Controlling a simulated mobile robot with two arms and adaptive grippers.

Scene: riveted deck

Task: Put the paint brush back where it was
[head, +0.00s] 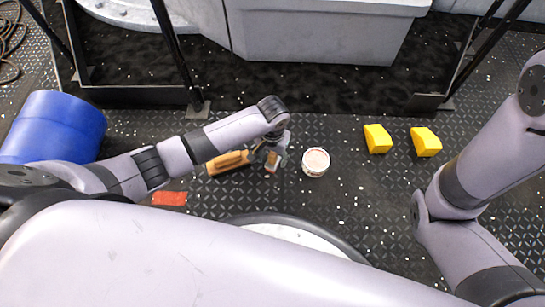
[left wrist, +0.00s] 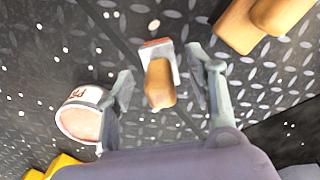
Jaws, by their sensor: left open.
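The paint brush (left wrist: 158,85) has a wooden handle, a pale metal ferrule and a reddish tip. In the left wrist view its handle is between the two spread fingers of my left gripper (left wrist: 160,72), with gaps on both sides. In the head view the brush (head: 271,167) shows just below my left gripper (head: 272,153), which partly covers it. I cannot tell whether the brush stands or lies on the deck. A white paint can (head: 315,161) stands right of the gripper; it also shows in the left wrist view (left wrist: 82,115). My right gripper is out of view.
A wooden tool or block (head: 228,162) lies left of the brush. A red flat piece (head: 169,198) lies nearer me. Two yellow blocks (head: 377,139) (head: 425,142) sit to the right. A blue barrel (head: 57,127) is at left. Dark frame posts rise behind.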

